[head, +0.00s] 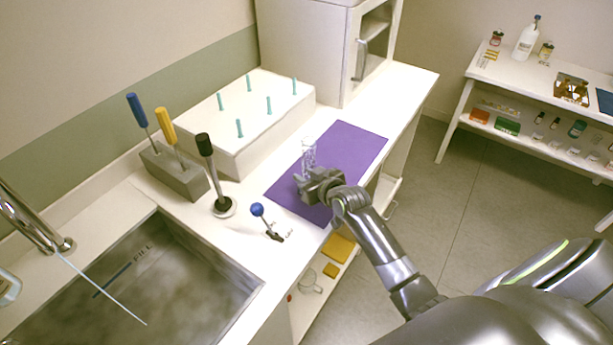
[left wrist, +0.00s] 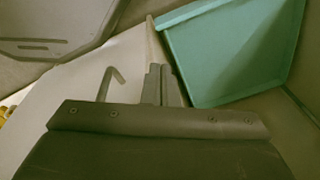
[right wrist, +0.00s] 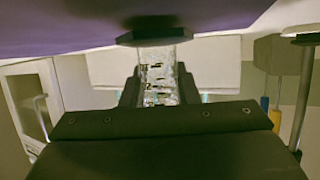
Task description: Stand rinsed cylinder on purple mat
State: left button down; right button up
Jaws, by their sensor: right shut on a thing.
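The clear graduated cylinder (head: 309,152) is upright over the purple mat (head: 345,147) in the head view. My right gripper (head: 308,180) is shut around it. In the right wrist view the clear tube (right wrist: 158,75) sits between my right fingers (right wrist: 159,92), with its dark, wide base (right wrist: 153,38) toward the purple mat (right wrist: 70,25). I cannot tell whether the base touches the mat. My left gripper (left wrist: 160,85) shows only in the left wrist view, its fingers close together with nothing seen between them.
A white peg block (head: 235,120) stands left of the mat. A tool holder (head: 175,172), a black-handled upright tool (head: 208,165) and a blue-knobbed lever (head: 262,218) stand near the sink (head: 150,290). A white cabinet (head: 310,50) is behind. A teal bin (left wrist: 225,50) is near my left gripper.

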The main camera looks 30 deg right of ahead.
jog(key=shift+f, duration=0.25)
jog(key=shift+f, duration=0.2)
jog(key=o, duration=1)
jog(key=shift+r, duration=0.1)
jog(key=shift+r, duration=0.25)
jog(key=shift+s, duration=0.3)
jog(key=b+v, duration=0.1)
jog(key=v, duration=1)
jog(key=shift+s, duration=0.2)
